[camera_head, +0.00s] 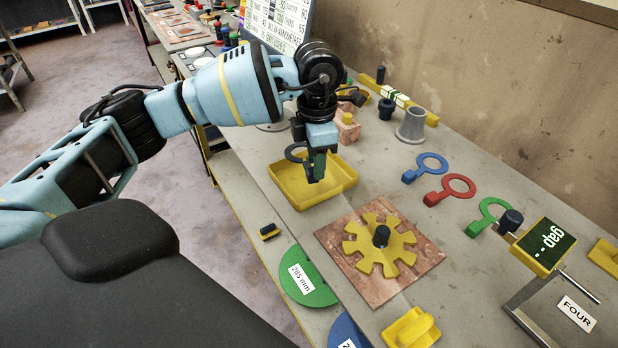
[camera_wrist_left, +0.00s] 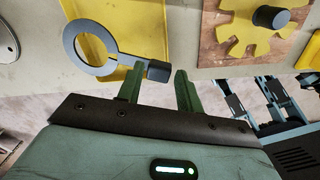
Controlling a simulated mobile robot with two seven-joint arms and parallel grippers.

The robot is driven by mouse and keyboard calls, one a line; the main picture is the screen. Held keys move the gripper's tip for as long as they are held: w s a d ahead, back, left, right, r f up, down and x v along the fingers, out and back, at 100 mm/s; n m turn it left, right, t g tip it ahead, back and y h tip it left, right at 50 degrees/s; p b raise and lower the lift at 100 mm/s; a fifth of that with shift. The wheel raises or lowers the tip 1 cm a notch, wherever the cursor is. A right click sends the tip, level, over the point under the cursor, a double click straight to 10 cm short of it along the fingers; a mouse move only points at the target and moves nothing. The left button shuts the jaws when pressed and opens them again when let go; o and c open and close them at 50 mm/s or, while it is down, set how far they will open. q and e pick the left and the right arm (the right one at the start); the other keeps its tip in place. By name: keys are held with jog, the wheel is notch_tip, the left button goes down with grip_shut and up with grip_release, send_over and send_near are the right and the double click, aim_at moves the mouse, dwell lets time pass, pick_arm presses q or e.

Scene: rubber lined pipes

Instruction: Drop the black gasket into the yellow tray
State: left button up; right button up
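The black gasket (camera_wrist_left: 92,50) is a dark grey ring with a short handle ending in a black block. In the left wrist view its block lies by the fingertips of my left gripper (camera_wrist_left: 160,82), with a visible gap to the right finger. The left finger covers part of the handle. In the head view the gasket (camera_head: 295,152) shows beside my left gripper (camera_head: 316,175), over the yellow tray (camera_head: 335,192). It appears above the tray floor. The gripper fingers stand apart. The tray also shows in the left wrist view (camera_wrist_left: 85,22). My right gripper is out of view.
A yellow gear (camera_head: 365,250) lies on a brown plate right of the tray. Blue (camera_head: 432,162), red (camera_head: 457,187) and green (camera_head: 492,210) ring gaskets lie along the bench. The bench's front edge runs close to the tray.

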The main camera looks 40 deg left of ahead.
pick_arm(q)
jog(key=o, duration=0.3)
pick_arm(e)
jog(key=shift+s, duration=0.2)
pick_arm(q)
notch_tip(320, 180, up, 8)
jog(key=shift+f, duration=0.1)
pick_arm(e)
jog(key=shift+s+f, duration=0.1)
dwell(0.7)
